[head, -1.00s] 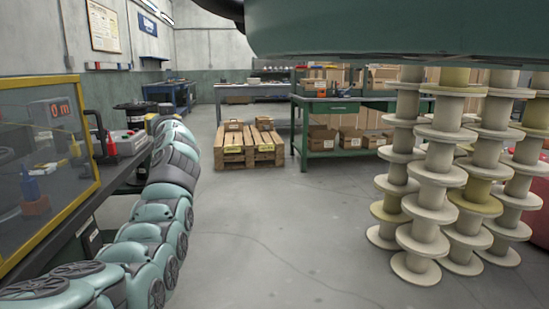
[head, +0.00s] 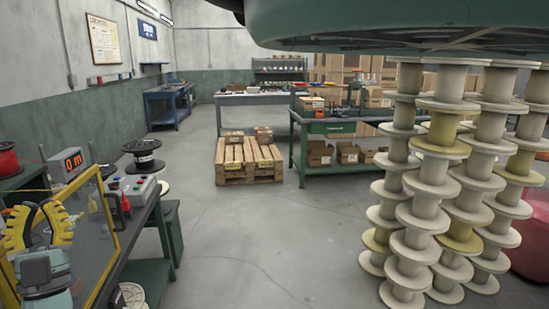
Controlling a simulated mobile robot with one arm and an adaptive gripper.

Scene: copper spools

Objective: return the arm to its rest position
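My gripper (head: 39,212) is at the lower left of the head view, with its yellow fingers pointing up. The fingers are apart and I see nothing between them. My teal wrist shows just below the fingers.
The left bench (head: 140,215) holds a display (head: 68,165) reading 0 m, a control box (head: 137,187) and a black spool (head: 144,155). Tall stacks of cream spools (head: 425,205) stand at right. A pallet (head: 248,160) and green workbench (head: 330,128) stand behind. The middle floor is clear.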

